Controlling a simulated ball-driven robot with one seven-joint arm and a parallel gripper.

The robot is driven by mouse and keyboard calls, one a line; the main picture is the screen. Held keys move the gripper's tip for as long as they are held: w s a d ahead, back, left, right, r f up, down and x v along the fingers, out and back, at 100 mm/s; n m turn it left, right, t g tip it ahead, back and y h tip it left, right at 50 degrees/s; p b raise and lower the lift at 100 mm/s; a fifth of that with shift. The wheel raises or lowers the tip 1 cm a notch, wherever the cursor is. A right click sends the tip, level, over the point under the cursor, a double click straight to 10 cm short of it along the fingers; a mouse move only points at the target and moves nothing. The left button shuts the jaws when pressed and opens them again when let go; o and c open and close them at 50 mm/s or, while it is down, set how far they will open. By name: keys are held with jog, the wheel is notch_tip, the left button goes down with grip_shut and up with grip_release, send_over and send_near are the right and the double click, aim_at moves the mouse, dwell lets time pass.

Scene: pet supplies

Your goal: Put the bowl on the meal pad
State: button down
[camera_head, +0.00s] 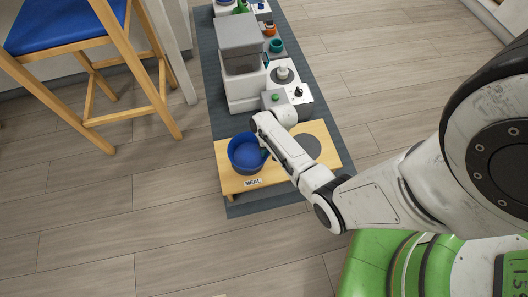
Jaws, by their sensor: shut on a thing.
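A round blue bowl (246,153) is at the left part of a low wooden board (275,173) with a "MEAL" label on its front edge. A grey round patch (307,146) shows on the board to the right of my arm. My gripper (265,154) is at the bowl's right side, shut on its rim. The arm hides part of the board and most of the fingers. I cannot tell if the bowl touches the board or is held just above it.
A grey and white machine (242,65) and a white stand with knobs (285,78) are behind the board on a dark mat (211,62). A blue-seated wooden stool (70,25) stands at the upper left.

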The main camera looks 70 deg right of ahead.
jog(key=shift+w+d+f+b, duration=0.1)
jog(key=shift+w+f+b, duration=0.2)
jog(key=shift+w+f, duration=0.15)
jog(key=shift+d+b+x, duration=0.2)
jog(key=shift+b+x, duration=0.7)
jog(key=shift+x, duration=0.7)
jog(key=shift+s+f, duration=0.15)
jog(key=shift+s, duration=0.1)
jog(key=shift+f, duration=0.15)
jog(key=c, duration=1.2)
grip_release()
